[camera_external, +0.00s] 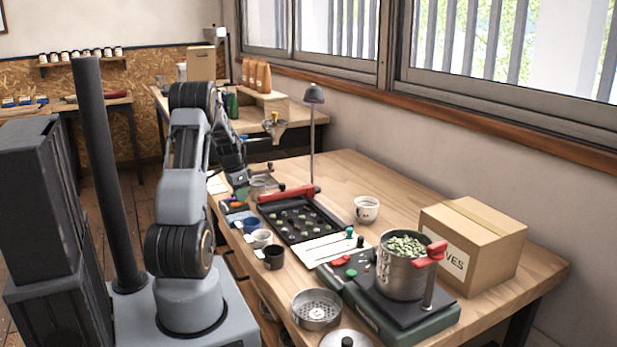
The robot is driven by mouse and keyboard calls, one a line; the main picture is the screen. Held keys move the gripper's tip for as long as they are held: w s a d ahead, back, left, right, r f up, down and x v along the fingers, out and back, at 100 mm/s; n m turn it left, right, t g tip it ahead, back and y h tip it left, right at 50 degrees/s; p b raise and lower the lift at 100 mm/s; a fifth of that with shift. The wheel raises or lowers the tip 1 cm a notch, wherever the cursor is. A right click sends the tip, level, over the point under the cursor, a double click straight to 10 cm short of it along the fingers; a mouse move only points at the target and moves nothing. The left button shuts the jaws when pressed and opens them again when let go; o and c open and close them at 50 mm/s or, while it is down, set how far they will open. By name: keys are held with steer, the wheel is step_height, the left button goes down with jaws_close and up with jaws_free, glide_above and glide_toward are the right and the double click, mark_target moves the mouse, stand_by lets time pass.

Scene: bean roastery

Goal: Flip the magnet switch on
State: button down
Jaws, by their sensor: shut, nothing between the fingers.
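My gripper (241,188) is shut and empty, pointing down over the far left part of the wooden table. It is close to small coloured items and a metal cup (259,187); at this size I cannot tell whether it touches any. No part is clearly marked as the magnet switch. A green-based machine (393,330) at the table's near side has a red control (340,261) and a green control (351,273) on its panel. Small levers with teal (349,232) and black (360,241) knobs stand by the panel's far edge. My gripper is well away from these.
A metal pot (404,281) of green beans with a red clamp (430,255) stands on the machine. A black tray (300,222), several cups, a lamp (313,140) and a cardboard box (470,245) crowd the table (395,205). Bare wood lies along the window side.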

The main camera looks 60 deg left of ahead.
steer(key=shift+w+f+g+p, duration=0.2)
steer(key=shift+f+g+p, duration=0.05)
steer(key=shift+g+p, duration=0.3)
steer(key=shift+f, duration=0.1)
steer(key=shift+s, duration=0.1)
steer(key=shift+s, duration=0.15)
steer(key=shift+s+r, duration=0.25)
steer(key=shift+s, duration=0.5)
steer(key=shift+w, duration=0.1)
